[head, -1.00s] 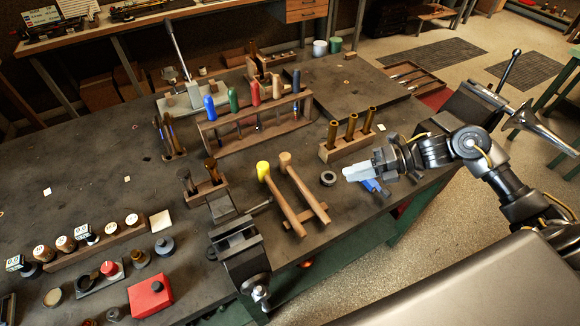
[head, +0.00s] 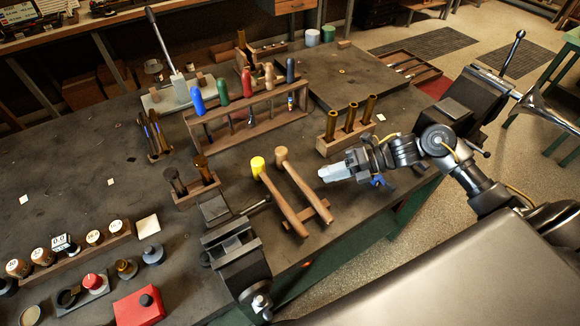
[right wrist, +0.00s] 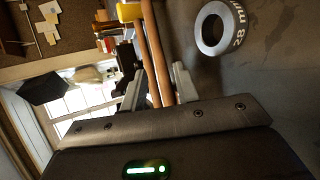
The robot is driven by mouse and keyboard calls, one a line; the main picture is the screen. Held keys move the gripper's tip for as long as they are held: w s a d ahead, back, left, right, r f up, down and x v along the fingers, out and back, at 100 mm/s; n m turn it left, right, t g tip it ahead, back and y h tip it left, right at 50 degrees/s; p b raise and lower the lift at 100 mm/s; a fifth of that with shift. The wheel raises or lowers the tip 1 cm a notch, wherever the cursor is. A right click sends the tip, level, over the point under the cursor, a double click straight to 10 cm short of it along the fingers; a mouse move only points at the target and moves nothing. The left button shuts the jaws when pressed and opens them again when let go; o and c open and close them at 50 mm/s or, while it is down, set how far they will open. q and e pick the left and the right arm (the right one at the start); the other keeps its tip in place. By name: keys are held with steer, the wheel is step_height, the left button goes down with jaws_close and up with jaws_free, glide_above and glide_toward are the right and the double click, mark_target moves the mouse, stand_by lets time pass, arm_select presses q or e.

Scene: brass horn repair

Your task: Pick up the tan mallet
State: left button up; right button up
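The tan mallet (head: 303,187) lies on the bench with its pale wooden head at the far end and its handle slanting down to the right over a small wooden rest. A yellow-headed mallet (head: 280,198) lies beside it on the left. My right gripper (head: 323,174) is open and empty, just right of the tan mallet's handle. In the right wrist view its two fingers (right wrist: 160,88) are apart, with the tan mallet's handle (right wrist: 157,45) and the yellow mallet's handle in line with the gap beyond them. My left gripper is not in view.
A metal ring (right wrist: 220,28) marked 28 mm lies near the mallets; my gripper hides it in the head view. A wooden block with brass tubes (head: 347,140) stands behind my gripper. A vise (head: 236,255) sits at the front edge. A tool rack (head: 250,108) stands behind.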

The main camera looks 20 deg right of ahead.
mark_target(302, 185)
steer(key=shift+w+a+f, duration=0.25)
steer(key=shift+w+a, duration=0.05)
steer(key=shift+a, duration=0.2)
steer(key=shift+a+r+p, duration=0.1)
steer(key=shift+a+p, duration=0.25)
steer(key=shift+p, duration=0.15)
steer(key=p+x, duration=0.2)
steer(key=x, duration=0.1)
steer(key=shift+w+a, duration=0.25)
steer(key=shift+w, duration=0.05)
steer(key=shift+w+a+f, duration=0.1)
steer(key=shift+a+f, duration=0.25)
steer(key=shift+a, duration=0.05)
jaws_close()
